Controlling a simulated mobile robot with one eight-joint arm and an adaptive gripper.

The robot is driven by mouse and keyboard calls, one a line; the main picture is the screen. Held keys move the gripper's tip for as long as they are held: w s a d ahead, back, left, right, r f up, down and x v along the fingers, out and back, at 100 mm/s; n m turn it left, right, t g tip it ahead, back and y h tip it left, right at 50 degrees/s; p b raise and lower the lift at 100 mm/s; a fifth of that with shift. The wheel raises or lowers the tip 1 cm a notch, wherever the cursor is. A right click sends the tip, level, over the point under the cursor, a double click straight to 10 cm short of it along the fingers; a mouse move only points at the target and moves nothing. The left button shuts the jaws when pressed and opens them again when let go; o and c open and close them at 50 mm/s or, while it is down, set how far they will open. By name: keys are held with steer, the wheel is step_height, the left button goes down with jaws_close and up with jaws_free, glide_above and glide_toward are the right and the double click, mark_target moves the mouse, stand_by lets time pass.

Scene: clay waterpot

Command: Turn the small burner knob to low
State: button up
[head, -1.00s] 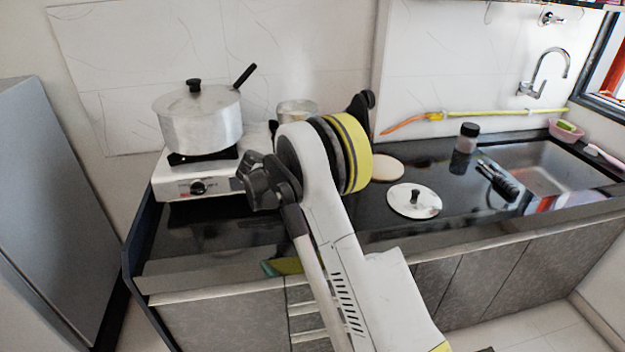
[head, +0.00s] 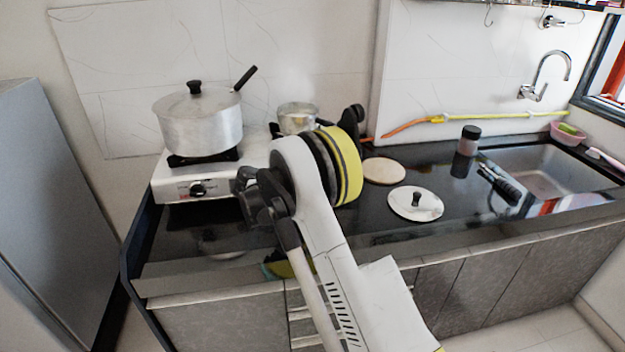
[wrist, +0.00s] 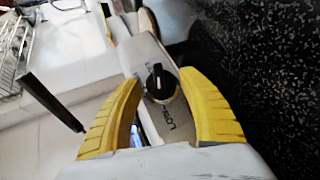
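The small burner knob (wrist: 160,82) is black with a pale pointer line, on the light stove front in the wrist view. Blurred lettering that seems to read LOW is printed beside it. My gripper (wrist: 160,76) has its two yellow fingers spread, one on each side of the knob with gaps visible; I cannot tell how near the tips are in depth. In the head view the white stove (head: 172,188) stands at the counter's left end with another knob (head: 198,189) showing. My arm hides the stove's right front there, with the small burner knob and my fingers.
A large lidded pot (head: 200,128) sits on the left burner. A smaller pot (head: 297,120) stands behind my arm. A black handle (wrist: 50,102) juts beside the left finger in the wrist view. A lid (head: 415,204) and a round board (head: 384,171) lie on the counter to the right.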

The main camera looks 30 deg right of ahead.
steer(key=shift+o, duration=0.5)
steer(key=v, duration=1.2)
steer(key=shift+r, duration=0.1)
